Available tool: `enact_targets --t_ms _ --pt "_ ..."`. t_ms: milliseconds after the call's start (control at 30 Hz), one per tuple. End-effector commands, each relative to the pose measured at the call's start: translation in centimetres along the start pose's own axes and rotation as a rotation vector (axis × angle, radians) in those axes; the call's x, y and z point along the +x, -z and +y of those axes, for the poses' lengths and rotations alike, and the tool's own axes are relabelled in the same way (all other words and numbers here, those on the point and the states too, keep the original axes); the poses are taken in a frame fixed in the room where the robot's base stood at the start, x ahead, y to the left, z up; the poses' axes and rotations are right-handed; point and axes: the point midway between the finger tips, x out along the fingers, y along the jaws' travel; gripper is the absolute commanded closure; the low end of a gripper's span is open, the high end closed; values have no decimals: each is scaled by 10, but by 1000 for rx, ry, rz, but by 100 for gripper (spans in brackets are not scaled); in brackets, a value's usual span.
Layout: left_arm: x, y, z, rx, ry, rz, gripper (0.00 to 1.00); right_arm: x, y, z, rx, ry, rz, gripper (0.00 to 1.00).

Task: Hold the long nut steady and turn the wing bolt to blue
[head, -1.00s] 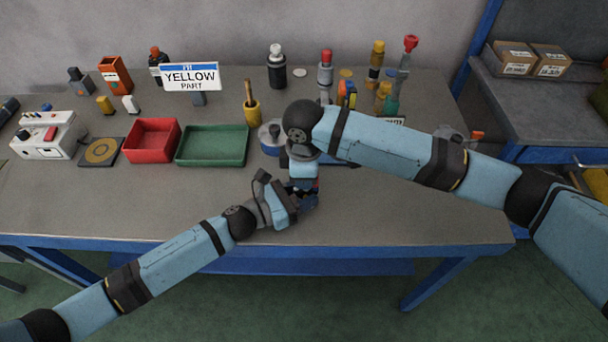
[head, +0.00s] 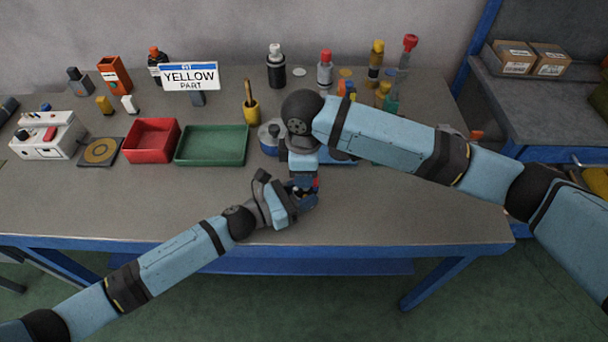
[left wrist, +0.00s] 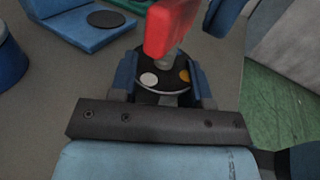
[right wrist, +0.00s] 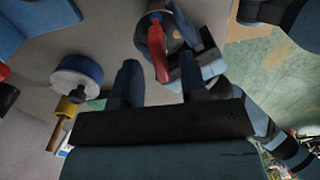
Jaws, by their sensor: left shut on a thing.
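My left gripper (left wrist: 163,85) is shut on the long nut, whose body is mostly hidden between the fingers. A black disc (left wrist: 160,68) with a white dot and a yellow-orange dot shows between them. The red wing bolt (left wrist: 172,25) stands above the disc. In the head view, the left gripper (head: 300,198) holds the assembly above the table's front part, and only a little red shows. My right gripper (right wrist: 160,82) is open and empty. The red wing bolt (right wrist: 157,50) is just beyond its fingertips, between their lines, apparently not gripped.
A green tray (head: 212,161) and a red bin (head: 150,158) stand to the left on the table. A sign reading YELLOW PART (head: 190,77) stands behind. Several bottles and tools stand at the back right. The table's front right is clear.

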Motion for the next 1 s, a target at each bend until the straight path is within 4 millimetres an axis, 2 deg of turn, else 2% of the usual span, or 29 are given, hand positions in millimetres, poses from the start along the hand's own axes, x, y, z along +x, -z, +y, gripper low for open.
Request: enact_targets --t_ms 200,433,600,967,1000 --pt "0 0 0 0 0 0 89 -48 1 0 -2 -2 2 61" --pt "0 0 0 0 0 0 89 -86 0 0 -1 0 1 61" --pt "0 0 0 0 0 0 89 -97 0 0 -1 2 -1 61" --pt "0 0 0 0 0 0 89 -98 0 0 -1 2 -1 61" --pt "0 0 0 0 0 0 50 -98 0 0 -1 2 -1 61"
